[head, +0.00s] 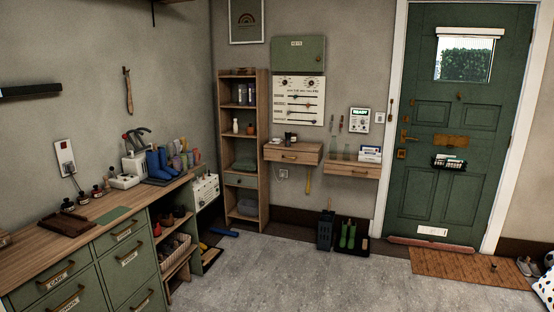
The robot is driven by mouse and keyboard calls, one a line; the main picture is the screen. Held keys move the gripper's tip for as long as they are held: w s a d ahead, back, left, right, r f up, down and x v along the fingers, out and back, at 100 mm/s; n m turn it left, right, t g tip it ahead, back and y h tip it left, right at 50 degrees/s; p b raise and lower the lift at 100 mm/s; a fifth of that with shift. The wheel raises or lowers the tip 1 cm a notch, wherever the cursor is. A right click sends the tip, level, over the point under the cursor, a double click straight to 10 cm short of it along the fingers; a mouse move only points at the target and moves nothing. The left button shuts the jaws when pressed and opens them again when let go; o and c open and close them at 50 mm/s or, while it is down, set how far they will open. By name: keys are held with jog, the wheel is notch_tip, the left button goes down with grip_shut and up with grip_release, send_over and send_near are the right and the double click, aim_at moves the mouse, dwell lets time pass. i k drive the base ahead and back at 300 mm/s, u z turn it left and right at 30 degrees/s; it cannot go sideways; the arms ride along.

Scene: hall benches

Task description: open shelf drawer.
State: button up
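The tall wooden shelf (263,150) stands against the back wall near the corner. A grey-green drawer (240,181) with a small dark pull sits low in it and looks closed. To its right, a wall-mounted wooden shelf unit holds another drawer (291,156) with a dark handle, and that drawer also looks closed. I cannot tell from the picture which of the two is the shelf drawer. Both fronts are unobstructed. My gripper is not in view.
A wooden-topped workbench (150,197) with green drawers runs along the left. A boot tray (362,247) with green boots sits below the right wall shelf (352,170). A doormat (470,267) lies before the green door (470,205). The grey floor (300,280) is clear in the middle.

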aim_at(270, 154)
jog(key=z, duration=0.25)
jog(key=i, duration=3.35)
jog(key=u, duration=0.45)
jog(key=i, duration=0.75)
jog(key=u, duration=0.4)
jog(key=i, duration=0.9)
jog(key=u, duration=0.25)
